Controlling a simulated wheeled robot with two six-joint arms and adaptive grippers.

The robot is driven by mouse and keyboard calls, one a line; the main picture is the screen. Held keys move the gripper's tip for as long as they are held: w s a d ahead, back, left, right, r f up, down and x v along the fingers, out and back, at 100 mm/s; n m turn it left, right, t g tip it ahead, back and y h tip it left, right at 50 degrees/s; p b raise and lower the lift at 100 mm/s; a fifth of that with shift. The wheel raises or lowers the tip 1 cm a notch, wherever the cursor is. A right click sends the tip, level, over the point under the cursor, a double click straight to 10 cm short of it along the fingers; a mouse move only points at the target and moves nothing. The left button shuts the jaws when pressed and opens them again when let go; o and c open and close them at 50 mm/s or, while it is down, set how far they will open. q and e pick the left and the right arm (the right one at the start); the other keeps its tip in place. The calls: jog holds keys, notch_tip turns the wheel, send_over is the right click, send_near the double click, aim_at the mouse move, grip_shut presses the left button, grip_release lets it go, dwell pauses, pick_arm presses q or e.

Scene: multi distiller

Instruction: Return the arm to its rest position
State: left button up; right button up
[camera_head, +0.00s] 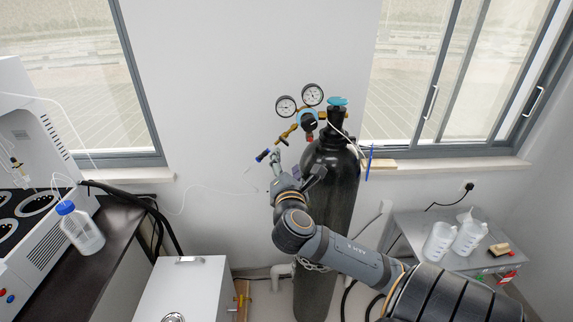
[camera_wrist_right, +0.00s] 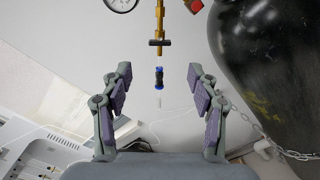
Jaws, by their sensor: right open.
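My right arm (camera_head: 345,258) reaches from the lower right toward the black gas cylinder (camera_head: 335,170). My right gripper (camera_head: 288,170) is beside the cylinder's left side, below the gauges (camera_head: 300,99). In the right wrist view the fingers of my right gripper (camera_wrist_right: 160,100) are spread apart with nothing between them. The same knob shows in the head view (camera_head: 262,155). The cylinder also fills the right of the wrist view (camera_wrist_right: 275,60). My left gripper is not in view.
A white distiller (camera_head: 30,180) and a blue-capped bottle (camera_head: 82,228) stand on the dark bench at left. A white box (camera_head: 185,290) stands in front. A grey side table (camera_head: 415,228) at right holds two white bottles. A chain (camera_wrist_right: 285,152) crosses the cylinder.

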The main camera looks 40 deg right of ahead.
dwell(0.4)
